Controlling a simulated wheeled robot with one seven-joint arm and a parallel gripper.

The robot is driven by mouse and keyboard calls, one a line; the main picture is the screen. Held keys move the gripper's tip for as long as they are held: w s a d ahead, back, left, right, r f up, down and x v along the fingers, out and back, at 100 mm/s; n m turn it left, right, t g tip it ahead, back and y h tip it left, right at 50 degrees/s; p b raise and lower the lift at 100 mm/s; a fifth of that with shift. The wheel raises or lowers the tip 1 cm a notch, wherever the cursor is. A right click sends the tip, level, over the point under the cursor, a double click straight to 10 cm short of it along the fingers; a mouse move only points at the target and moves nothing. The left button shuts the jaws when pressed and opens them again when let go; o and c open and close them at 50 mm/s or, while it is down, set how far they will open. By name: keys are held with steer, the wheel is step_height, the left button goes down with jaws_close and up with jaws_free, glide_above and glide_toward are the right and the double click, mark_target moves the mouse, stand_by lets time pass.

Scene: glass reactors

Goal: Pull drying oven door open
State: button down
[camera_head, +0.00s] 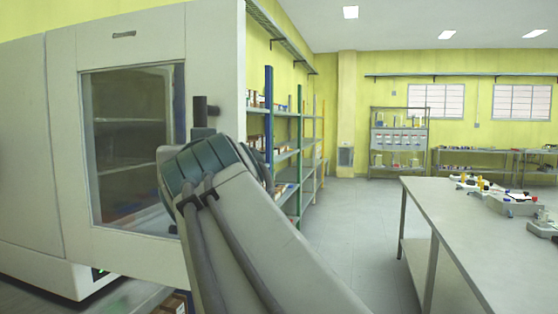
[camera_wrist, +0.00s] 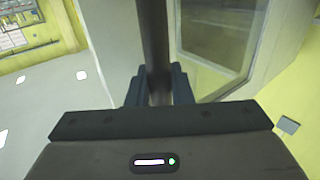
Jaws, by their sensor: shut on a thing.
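The drying oven (camera_head: 25,150) is a large pale grey cabinet filling the left of the head view. Its door (camera_head: 120,55) has a large glass window (camera_head: 130,140), with shelves showing through it. The door handle is a dark vertical bar (camera_head: 200,112); its top shows just above my arm. In the wrist view, my gripper (camera_wrist: 160,90) is shut on the handle (camera_wrist: 154,40), with a dark finger on each side. The window also shows to the right of the bar there. In the head view my arm hides the fingers and lower handle. I cannot tell whether the door stands ajar.
A long grey table (camera_head: 420,192) with small coloured items stands at the right. Shelving racks (camera_head: 297,150) line the wall behind the oven, and another rack (camera_head: 398,130) stands at the back. The floor (camera_head: 345,215) between oven and table is clear. Boxes (camera_head: 172,304) show below the door.

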mark_target(202, 125)
steer(key=shift+s+r, duration=0.1)
steer(key=shift+a, duration=0.1)
stand_by(0.3)
steer(key=c, duration=1.3)
jaws_free()
steer(key=shift+c, duration=0.2)
step_height(202, 125, up, 4)
steer(key=shift+r+p, duration=0.2)
steer(key=shift+p, duration=0.4)
steer(key=shift+d+r, duration=0.1)
steer(key=shift+d, duration=0.2)
steer(key=d+r, duration=0.6)
steer(key=d, duration=0.5)
steer(key=shift+w+r, duration=0.15)
steer(key=shift+w, duration=0.2)
